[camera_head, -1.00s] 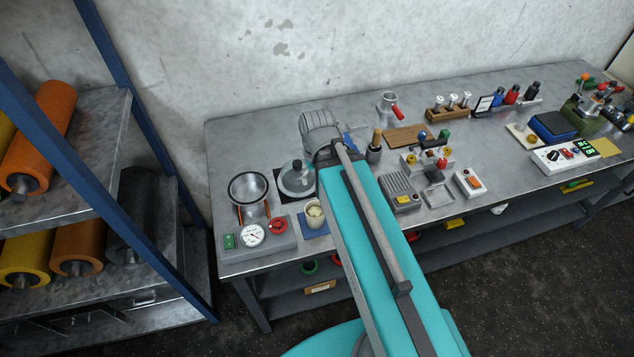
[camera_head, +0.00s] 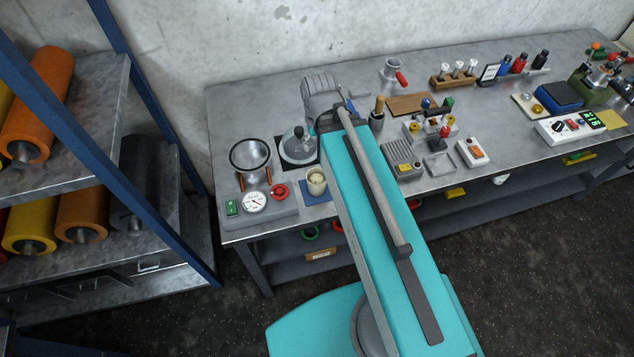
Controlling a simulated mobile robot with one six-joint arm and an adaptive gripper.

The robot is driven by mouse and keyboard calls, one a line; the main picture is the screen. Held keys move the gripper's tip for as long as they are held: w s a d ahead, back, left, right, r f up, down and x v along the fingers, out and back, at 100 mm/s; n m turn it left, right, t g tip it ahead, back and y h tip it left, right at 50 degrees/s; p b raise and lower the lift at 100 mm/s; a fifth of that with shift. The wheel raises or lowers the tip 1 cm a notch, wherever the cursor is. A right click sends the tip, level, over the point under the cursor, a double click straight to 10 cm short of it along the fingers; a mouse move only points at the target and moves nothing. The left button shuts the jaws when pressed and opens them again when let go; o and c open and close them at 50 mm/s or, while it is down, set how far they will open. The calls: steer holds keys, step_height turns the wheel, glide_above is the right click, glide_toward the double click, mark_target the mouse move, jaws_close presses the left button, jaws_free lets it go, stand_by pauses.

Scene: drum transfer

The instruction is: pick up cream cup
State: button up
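The cream cup (camera_head: 316,183) stands upright near the front left of the metal bench, on a small blue mat (camera_head: 312,197). It is just left of my teal arm and appears apart from it. My arm reaches forward over the bench to a grey jointed end near the back. My gripper is not visible; the arm's end hides it, so its opening and its distance from the cup cannot be seen.
A steel bowl (camera_head: 248,153) on a gauge unit (camera_head: 256,203) stands left of the cup. A lidded round pan (camera_head: 298,146) sits behind it. Several small devices stand right of my arm. A shelf with coloured rolls (camera_head: 38,90) is at the left.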

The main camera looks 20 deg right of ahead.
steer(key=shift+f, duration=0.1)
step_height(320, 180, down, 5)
steer(key=b, duration=0.5)
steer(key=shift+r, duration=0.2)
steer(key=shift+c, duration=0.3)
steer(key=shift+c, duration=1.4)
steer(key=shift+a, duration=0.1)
